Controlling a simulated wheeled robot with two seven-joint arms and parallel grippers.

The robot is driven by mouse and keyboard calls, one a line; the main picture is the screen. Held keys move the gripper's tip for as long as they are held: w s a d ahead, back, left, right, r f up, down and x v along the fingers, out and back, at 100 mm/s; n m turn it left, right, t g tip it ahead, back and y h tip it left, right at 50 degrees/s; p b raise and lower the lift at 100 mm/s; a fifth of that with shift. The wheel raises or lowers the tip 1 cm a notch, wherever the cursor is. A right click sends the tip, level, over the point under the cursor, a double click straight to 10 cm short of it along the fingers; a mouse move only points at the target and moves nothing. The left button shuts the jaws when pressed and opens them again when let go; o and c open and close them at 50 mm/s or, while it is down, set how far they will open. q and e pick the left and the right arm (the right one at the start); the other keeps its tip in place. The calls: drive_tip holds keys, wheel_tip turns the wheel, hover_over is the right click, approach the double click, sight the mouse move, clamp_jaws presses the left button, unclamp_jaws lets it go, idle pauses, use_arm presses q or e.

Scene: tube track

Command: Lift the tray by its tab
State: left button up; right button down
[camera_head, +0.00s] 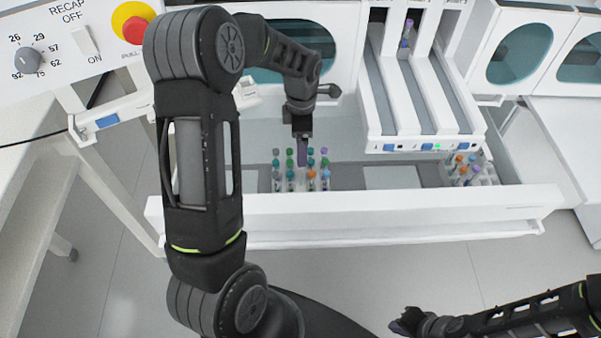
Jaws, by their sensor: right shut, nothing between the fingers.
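A white open drawer (350,206) with a grey inside spans the middle of the view. A rack of several tubes with grey, green, blue and orange caps (312,174) stands in it. Which part is the tray's tab, I cannot tell. My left gripper (302,156) points down at the back of this rack, among the caps. Its fingertips look close together, but whether it holds anything is unclear. My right gripper (402,325) is at the lower right, in front of the drawer and well away from the racks. It is shut and empty.
A second tube group (468,170) stands at the drawer's right end. A white lane unit (422,120) overhangs the drawer's back. A control panel with a red button (136,30) is at the upper left. The floor (350,270) in front is clear.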

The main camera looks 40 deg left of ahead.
sight(301, 170)
use_arm(q)
drive_tip(key=shift+f, duration=1.05)
wheel_tip(301, 170, down, 5)
drive_tip(key=shift+a+f, duration=0.15)
drive_tip(key=shift+c, duration=0.2)
drive_tip(key=c, duration=1.6)
drive_tip(key=shift+r, duration=0.2)
